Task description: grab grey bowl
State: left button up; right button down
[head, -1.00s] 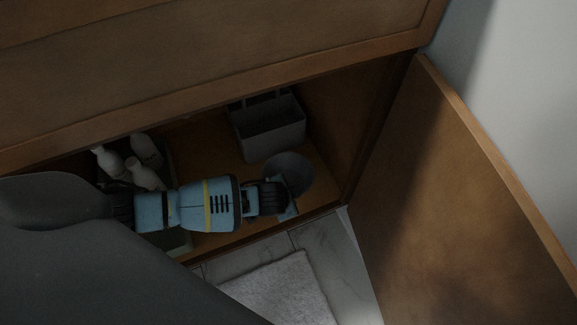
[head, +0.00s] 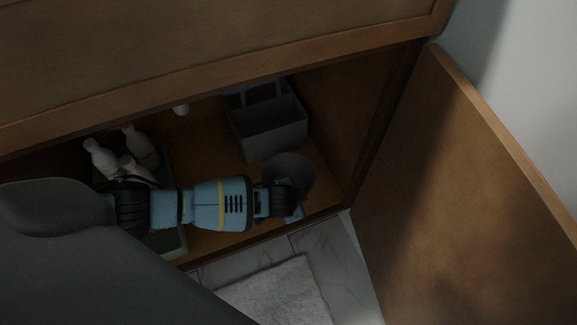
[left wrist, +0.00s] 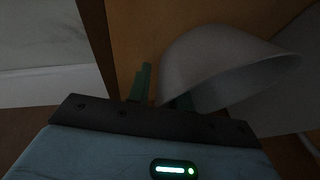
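The grey bowl (head: 291,168) sits at the right front of the cabinet floor, partly covered by my left gripper (head: 293,203) in the head view. In the left wrist view the bowl (left wrist: 215,65) looks tilted, its opening towards the lower right. My left gripper (left wrist: 160,90) is at the bowl's rim. One green finger is outside the bowl with a small gap to its wall; the other is mostly hidden at the rim, seemingly on the inner side. The fingers are apart. My right gripper is not in view.
A grey divided caddy (head: 268,130) stands just behind the bowl. White bottles (head: 103,157) stand in a greenish tray (head: 172,243) at the left. The cabinet's right wall (head: 345,125) is close to the bowl, and the open door (head: 455,190) is further right. A light mat (head: 270,292) lies on the floor.

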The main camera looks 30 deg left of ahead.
pick_arm(q)
grip_shut()
jog(key=shift+r, duration=0.1)
jog(key=shift+r+p, duration=0.6)
jog(key=shift+p, duration=0.05)
jog(key=shift+s+d+r+p, duration=0.2)
jog(key=shift+s+r+p, duration=0.1)
jog(key=shift+r+p, duration=0.3)
jog(key=shift+s+d+r+p, duration=0.15)
jog(key=shift+s+r+p, duration=0.1)
jog(key=shift+r+p, duration=0.35)
jog(key=s+d+r+p, duration=0.1)
jog(key=s+d+p, duration=0.4)
jog(key=s+d, duration=0.3)
jog(key=shift+s, duration=2.15)
